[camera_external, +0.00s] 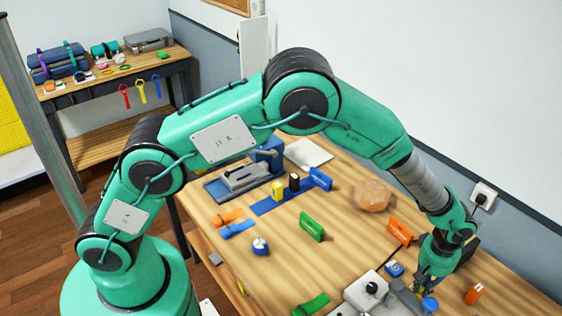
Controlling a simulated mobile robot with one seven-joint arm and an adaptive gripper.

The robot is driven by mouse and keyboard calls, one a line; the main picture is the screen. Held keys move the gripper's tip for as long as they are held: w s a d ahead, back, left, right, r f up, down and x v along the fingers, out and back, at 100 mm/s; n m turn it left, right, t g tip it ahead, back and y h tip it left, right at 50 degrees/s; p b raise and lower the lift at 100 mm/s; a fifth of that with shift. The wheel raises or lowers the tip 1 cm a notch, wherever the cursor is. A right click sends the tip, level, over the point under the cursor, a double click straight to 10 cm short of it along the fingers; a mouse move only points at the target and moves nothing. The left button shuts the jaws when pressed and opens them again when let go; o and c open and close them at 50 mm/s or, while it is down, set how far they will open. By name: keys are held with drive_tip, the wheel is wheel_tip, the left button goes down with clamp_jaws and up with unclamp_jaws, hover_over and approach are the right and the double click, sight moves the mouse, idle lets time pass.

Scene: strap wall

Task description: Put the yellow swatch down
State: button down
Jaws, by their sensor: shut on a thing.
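My gripper (430,284) is at the lower right, low over the table near a grey metal device. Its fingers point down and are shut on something. A small yellow block (278,191) stands near a blue strap at the table's middle, apart from my gripper.
The wooden table (345,235) has clear room around its middle. A green piece (312,226) and a tan round lump (372,195) are farther off. A wall borders the right.

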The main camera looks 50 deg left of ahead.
sight(422, 288)
drive_tip(key=shift+f, duration=0.1)
drive_tip(key=c, duration=1.7)
unclamp_jaws()
wheel_tip(422, 288, up, 12)
drive_tip(key=shift+r+p, duration=0.15)
drive_tip(key=shift+p, duration=0.6)
